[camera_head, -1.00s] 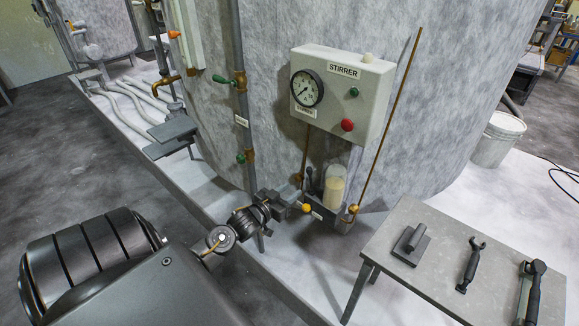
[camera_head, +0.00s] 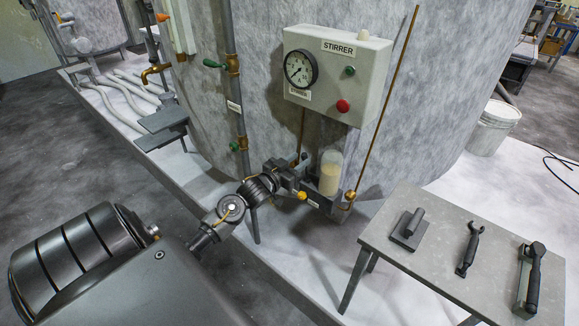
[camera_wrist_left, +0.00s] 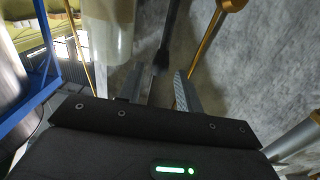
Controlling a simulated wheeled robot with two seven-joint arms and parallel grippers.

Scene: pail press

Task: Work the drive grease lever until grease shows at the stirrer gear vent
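The grease unit has a clear reservoir (camera_head: 330,173) with pale grease in it, below the box marked STIRRER. My left gripper (camera_head: 295,178) is just left of the reservoir, at the dark lever. The lever (camera_head: 304,158) is small and partly hidden by the gripper in the head view. In the left wrist view, the dark lever (camera_wrist_left: 162,60) runs down towards the gap between my open fingers (camera_wrist_left: 163,90). I cannot tell whether they touch it. The reservoir (camera_wrist_left: 106,30) stands to its left there. I cannot pick out the gear vent or any grease at it. My right gripper is not in view.
A yellow knob (camera_head: 302,195) lies close below the gripper. A small table (camera_head: 440,240) with several tools is at the right. A white bucket (camera_head: 493,128) stands behind it.

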